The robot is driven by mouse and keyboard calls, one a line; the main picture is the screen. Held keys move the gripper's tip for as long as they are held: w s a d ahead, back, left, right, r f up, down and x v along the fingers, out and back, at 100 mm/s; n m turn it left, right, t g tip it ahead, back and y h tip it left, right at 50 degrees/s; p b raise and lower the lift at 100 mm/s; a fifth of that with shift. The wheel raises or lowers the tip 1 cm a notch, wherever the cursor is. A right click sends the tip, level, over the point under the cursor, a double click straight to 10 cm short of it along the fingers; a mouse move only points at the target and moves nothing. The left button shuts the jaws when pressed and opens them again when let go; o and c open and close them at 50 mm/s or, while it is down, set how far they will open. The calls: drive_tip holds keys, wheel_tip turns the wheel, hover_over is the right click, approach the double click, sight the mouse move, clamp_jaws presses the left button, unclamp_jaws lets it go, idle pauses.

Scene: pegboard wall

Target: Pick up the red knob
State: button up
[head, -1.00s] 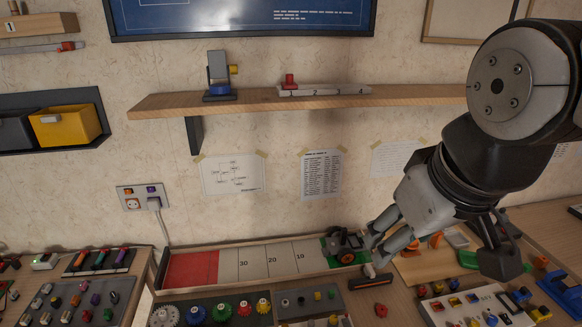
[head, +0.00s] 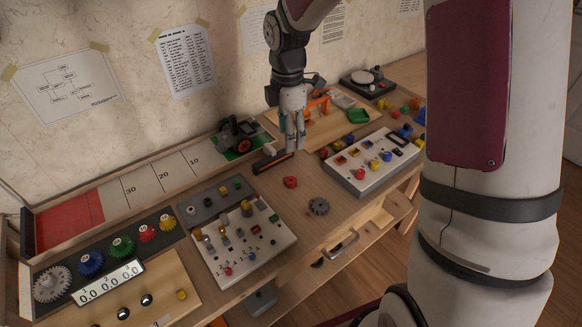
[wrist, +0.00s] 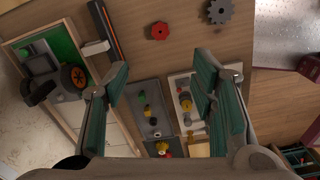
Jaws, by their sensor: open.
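The red knob (head: 290,182), a small lobed piece, lies on the bare wooden bench top between two panels of controls. It also shows in the wrist view (wrist: 160,31), near the top middle, beyond the fingertips. My gripper (head: 294,148) points down above the bench, behind the knob in the head view and apart from it. In the wrist view the green-padded fingers (wrist: 163,85) are spread wide with nothing between them.
A dark gear (head: 318,206) lies close to the knob. A black and orange bar (head: 272,162) lies behind it. A control panel (head: 362,183) stands to the right, and a switch panel (head: 222,263) to the left. Bare wood surrounds the knob.

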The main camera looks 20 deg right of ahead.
wheel_tip(320, 180, down, 3)
drive_tip(key=b, duration=0.1)
hover_over(291, 181)
drive_tip(key=shift+n, duration=0.4)
drive_tip(key=f, duration=0.7)
drive_tip(key=shift+w+d+f, duration=0.2)
drive_tip(key=shift+d+f, duration=0.05)
drive_tip(key=shift+s+a+f, duration=0.1)
drive_tip(key=shift+a+f, duration=0.05)
drive_tip(key=shift+f, duration=1.35)
drive_tip(key=shift+a+f, duration=0.1)
drive_tip(key=shift+f, duration=1.4)
drive_tip(key=c, duration=0.9)
